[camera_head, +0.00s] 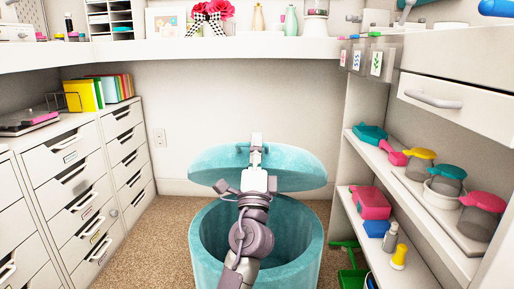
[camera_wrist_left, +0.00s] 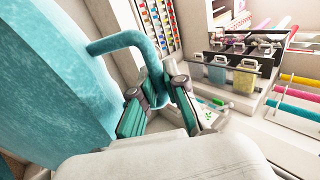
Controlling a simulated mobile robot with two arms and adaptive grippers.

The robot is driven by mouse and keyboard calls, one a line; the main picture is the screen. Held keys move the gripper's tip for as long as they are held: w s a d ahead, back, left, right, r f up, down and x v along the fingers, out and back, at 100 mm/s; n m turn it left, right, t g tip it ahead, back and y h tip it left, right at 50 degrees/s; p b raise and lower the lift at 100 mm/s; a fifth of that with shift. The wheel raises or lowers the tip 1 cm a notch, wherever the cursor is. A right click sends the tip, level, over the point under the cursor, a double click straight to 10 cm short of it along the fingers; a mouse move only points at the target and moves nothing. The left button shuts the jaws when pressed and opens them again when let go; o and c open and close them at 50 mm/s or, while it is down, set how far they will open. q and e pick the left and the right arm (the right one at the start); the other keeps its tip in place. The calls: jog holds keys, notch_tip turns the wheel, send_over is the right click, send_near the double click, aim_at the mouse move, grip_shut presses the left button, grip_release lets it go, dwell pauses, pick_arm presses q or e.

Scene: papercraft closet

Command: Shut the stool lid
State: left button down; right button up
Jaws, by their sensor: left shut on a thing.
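The round teal stool (camera_head: 203,252) stands on the carpet with its top open, its dark inside showing around my arm. Its teal lid (camera_head: 305,172) is raised above the back rim, tilted, with a gap in front. In the wrist view the lid is the large teal surface (camera_wrist_left: 55,75) at left, with a curved teal handle (camera_wrist_left: 118,42). My left gripper (camera_head: 256,146) reaches over the stool to the lid. In the wrist view its fingers (camera_wrist_left: 158,98) are shut on the handle. My arm hides the middle of the stool. My right gripper is not in view.
White drawers (camera_head: 70,180) stand at left and an open shelf (camera_head: 415,195) with colourful scoops and jars at right. Carpet (camera_head: 160,235) is clear at left.

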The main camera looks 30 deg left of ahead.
pick_arm(q)
jog(key=shift+a+f, duration=0.1)
jog(key=shift+f, duration=0.05)
jog(key=c, duration=1.2)
grip_release()
jog(key=v, duration=1.2)
